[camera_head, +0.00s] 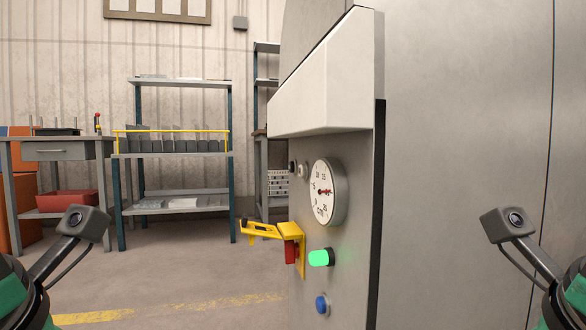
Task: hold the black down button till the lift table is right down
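Which is up or down is not legible. A round white dial (323,192) marked in cm has a red needle pointing about right; its exact reading is unclear. I cannot make out the lift table in this view. Only my wrist parts with their small cameras show at the lower left and lower right edges, both well apart from the panel. The fingers of both grippers are outside the picture.
Below the dial are a lit green button (321,257), a blue button (322,305) and a red switch (291,252) with a yellow guard (262,231) sticking out left. Shelves (175,155) and a workbench (55,150) stand behind. The floor left of the machine is clear.

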